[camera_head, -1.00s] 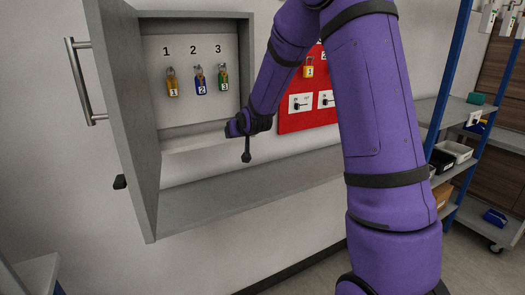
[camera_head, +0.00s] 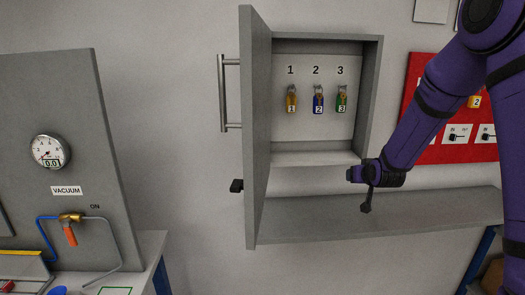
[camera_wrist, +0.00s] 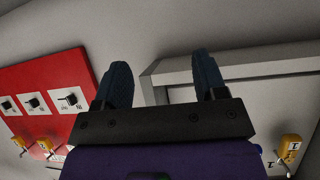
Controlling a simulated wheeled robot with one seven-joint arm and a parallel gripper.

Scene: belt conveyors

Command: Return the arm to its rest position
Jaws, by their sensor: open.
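My purple arm comes in from the right of the head view, and its gripper (camera_head: 357,174) is in front of the lower right corner of the open wall cabinet (camera_head: 373,100). In the wrist view my gripper (camera_wrist: 160,85) shows two dark blue fingers spread wide with nothing between them. The cabinet and a red board (camera_wrist: 40,85) lie beyond the fingers. In the head view the fingers are small and partly hidden by the wrist.
The cabinet door (camera_head: 257,130) stands open toward me. Padlocks 1 (camera_head: 291,101), 2 (camera_head: 318,101) and 3 (camera_head: 341,101) hang inside. The red board (camera_head: 447,150) is behind my arm. A grey ledge (camera_head: 400,218) runs below. A vacuum gauge panel (camera_head: 90,130) stands left.

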